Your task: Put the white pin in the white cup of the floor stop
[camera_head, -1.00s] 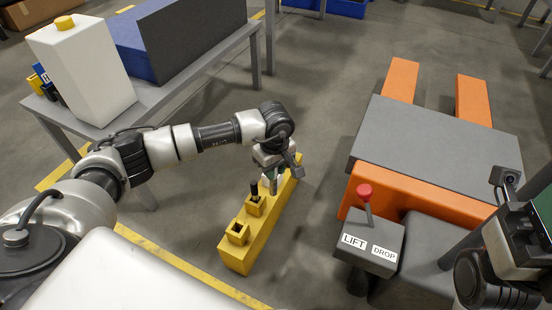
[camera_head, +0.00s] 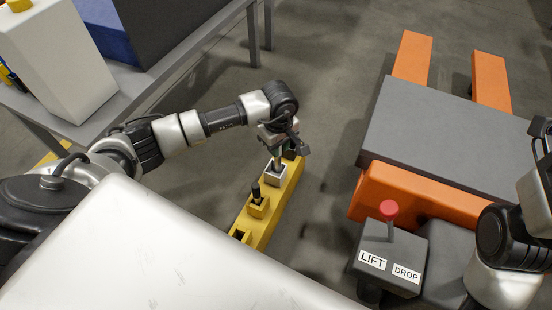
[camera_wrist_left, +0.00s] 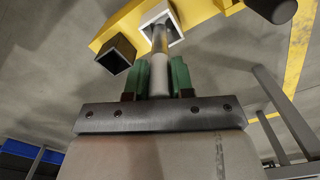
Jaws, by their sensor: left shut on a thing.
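The floor stop is a yellow beam (camera_head: 269,222) on the floor, with a row of square cups on it. Its white cup (camera_head: 268,181) is below my left gripper (camera_head: 277,163), and shows at the top of the left wrist view (camera_wrist_left: 178,32). My left gripper (camera_wrist_left: 158,80) is shut, its green fingers on either side of the white pin (camera_wrist_left: 159,72). The pin's grey far end overlaps the white cup's mouth. I cannot tell how far inside it is. My right gripper's fingers are out of view.
A dark cup (camera_wrist_left: 117,52) is beside the white cup. The orange pallet truck (camera_head: 400,204) with its LIFT/DROP box (camera_head: 391,256) stands right. A grey table (camera_head: 150,82) is at left. Floor between is clear.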

